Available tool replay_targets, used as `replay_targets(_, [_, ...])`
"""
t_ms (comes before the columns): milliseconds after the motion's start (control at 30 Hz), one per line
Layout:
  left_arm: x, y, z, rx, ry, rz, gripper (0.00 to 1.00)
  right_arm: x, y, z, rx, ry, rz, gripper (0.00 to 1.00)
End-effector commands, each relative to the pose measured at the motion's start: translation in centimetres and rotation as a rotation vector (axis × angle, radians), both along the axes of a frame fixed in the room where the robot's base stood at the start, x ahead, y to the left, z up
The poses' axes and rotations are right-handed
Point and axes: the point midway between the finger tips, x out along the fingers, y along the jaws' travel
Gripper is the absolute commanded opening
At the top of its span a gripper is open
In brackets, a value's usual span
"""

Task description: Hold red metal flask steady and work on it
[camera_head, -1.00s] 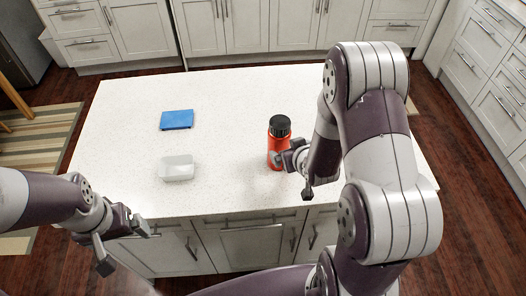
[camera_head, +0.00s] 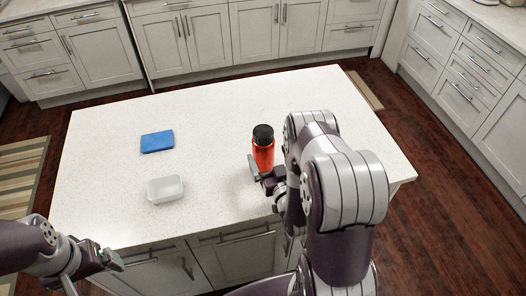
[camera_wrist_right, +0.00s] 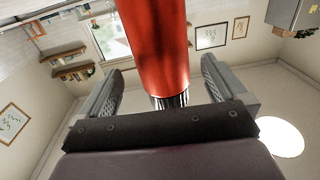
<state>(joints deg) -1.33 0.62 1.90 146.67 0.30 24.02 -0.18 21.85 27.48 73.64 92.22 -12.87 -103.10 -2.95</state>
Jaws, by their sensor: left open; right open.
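The red metal flask (camera_head: 263,154) with a black cap stands upright on the white counter, right of centre. My right gripper (camera_head: 262,174) is at the near side of the flask, low on its body. In the right wrist view the red flask (camera_wrist_right: 155,45) is between the two open fingers (camera_wrist_right: 165,88), with space visible on both sides of it. My left gripper (camera_head: 95,272) is open and empty, in front of the counter's near left edge, away from the flask. The flask's base on the counter is partly hidden by my right gripper.
The white island counter (camera_head: 215,130) also holds a blue flat block (camera_head: 157,141) and a translucent white container (camera_head: 165,189), both left of the flask. The counter between them and the flask is clear. Cabinets (camera_head: 255,30) line the back.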

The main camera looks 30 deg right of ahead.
Motion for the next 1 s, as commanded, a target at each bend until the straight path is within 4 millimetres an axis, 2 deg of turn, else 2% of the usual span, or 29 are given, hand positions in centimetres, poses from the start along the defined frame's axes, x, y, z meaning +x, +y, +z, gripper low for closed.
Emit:
replay_targets(167, [0.0, 0.0, 1.1, 0.0, 0.0, 0.0, 0.95, 2.2, -0.3, 0.3, 0.0, 0.001, 0.001, 0.98])
replay_targets(267, [0.0, 0.0, 2.2, 0.0, 0.0, 0.0, 0.95, 4.2, -0.7, 0.2, 0.001, 0.0, 0.002, 0.98])
replay_targets(367, [0.0, 0.0, 2.3, 0.0, 0.0, 0.0, 0.95, 5.7, -0.9, 0.0, 0.0, 0.0, 0.001, 0.98])
replay_targets(633, [0.0, 0.0, 2.2, 0.0, 0.0, 0.0, 0.95, 6.2, -1.0, -0.3, 0.0, 0.002, 0.0, 0.98])
replay_targets(933, [0.0, 0.0, 2.2, 0.0, 0.0, 0.0, 0.95, 6.2, -1.0, -0.2, 0.0, 0.001, 0.0, 0.01])
replay_targets(1000, [0.0, 0.0, 2.2, 0.0, 0.0, 0.0, 0.95, 6.2, -1.1, -0.2, 0.0, -0.001, 0.0, 0.0])
